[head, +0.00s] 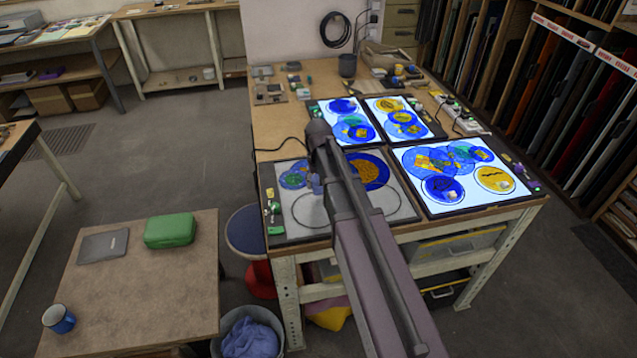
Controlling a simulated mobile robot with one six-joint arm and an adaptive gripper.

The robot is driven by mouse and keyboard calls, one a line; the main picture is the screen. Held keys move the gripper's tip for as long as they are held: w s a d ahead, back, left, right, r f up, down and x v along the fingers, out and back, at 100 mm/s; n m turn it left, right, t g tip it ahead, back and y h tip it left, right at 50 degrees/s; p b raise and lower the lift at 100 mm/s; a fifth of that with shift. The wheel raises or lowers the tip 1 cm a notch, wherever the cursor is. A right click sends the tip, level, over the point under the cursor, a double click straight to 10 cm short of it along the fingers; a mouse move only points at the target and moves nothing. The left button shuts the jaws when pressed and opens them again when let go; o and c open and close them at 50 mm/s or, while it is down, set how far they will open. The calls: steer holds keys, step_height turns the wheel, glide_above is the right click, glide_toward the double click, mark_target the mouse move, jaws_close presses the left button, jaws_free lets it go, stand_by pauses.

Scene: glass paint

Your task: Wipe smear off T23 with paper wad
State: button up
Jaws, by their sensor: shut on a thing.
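My arm reaches from the bottom of the head view over an unlit grey panel (291,205) at the front left of the workbench. A small blue-grey part of my wrist shows beside the forearm, low over this panel. The gripper itself is hidden behind the arm, so I see neither its fingers nor anything held. The panel carries blue and green painted glass on the left and a blue disc with an orange centre (371,170) on the right. I cannot read a T23 label or make out a smear. No paper wad can be picked out for certain.
A lit panel (407,164) with blue and yellow glass lies to the right, with two smaller lit panels behind. Small tools line the bench edges. A low table (135,285) at left holds a green case (170,231) and a blue mug (59,319). A bin (269,314) stands below.

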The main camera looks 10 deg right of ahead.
steer(key=shift+r+p, duration=0.7)
steer(key=shift+r, duration=0.25)
steer(key=shift+r, duration=0.1)
steer(key=shift+r+p, duration=1.45)
steer(key=shift+p, duration=0.05)
steer(key=shift+d, duration=0.1)
steer(key=shift+d, duration=1.05)
steer(key=shift+s+f, duration=0.1)
